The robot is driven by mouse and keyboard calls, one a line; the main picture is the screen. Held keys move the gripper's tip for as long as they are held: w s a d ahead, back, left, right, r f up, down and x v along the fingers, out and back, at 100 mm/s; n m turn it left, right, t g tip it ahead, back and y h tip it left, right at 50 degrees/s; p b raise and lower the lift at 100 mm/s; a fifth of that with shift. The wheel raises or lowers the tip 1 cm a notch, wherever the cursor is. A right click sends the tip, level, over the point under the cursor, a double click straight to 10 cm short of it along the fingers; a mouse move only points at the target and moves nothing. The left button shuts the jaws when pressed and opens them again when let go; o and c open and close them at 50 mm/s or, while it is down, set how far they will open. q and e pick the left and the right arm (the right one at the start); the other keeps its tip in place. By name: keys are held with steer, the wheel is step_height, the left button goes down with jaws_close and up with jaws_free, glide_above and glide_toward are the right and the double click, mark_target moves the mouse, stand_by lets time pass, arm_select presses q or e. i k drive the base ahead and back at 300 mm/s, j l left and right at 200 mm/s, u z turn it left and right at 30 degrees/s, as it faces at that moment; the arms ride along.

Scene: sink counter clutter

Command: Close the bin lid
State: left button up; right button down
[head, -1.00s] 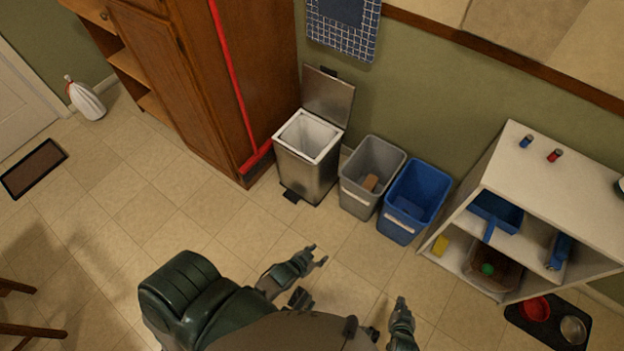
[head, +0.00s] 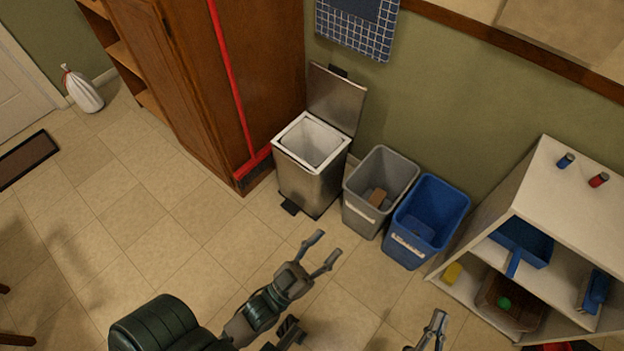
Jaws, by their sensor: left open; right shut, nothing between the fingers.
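The steel pedal bin (head: 304,182) stands against the wall beside the wooden cabinet. Its lid (head: 336,99) is raised upright at the back, leaning towards the wall. The white inner bucket (head: 311,141) shows, and a black pedal (head: 292,208) sits at the front base. My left gripper (head: 319,255) is open and empty over the floor, in front of the bin and apart from it. My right gripper (head: 435,328) is shut and empty at the bottom edge, below the blue bin; only its end shows.
A grey bin (head: 364,214) with a brown block in it and a blue bin (head: 408,250) stand right of the steel bin. A red broom (head: 237,100) leans on the cabinet (head: 190,90). A white shelf (head: 580,200) stands at right. The floor in front is clear.

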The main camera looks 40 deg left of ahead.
mark_target(339, 100)
steer(key=i+j+z, duration=0.25)
steer(key=i+j, duration=0.15)
steer(key=j, duration=0.2)
steer(key=i+j+z, duration=0.15)
steer(key=j, duration=0.2)
steer(key=i+j+z, duration=0.15)
steer(key=j, duration=0.25)
steer(key=i+l, duration=0.05)
steer(key=i, duration=0.05)
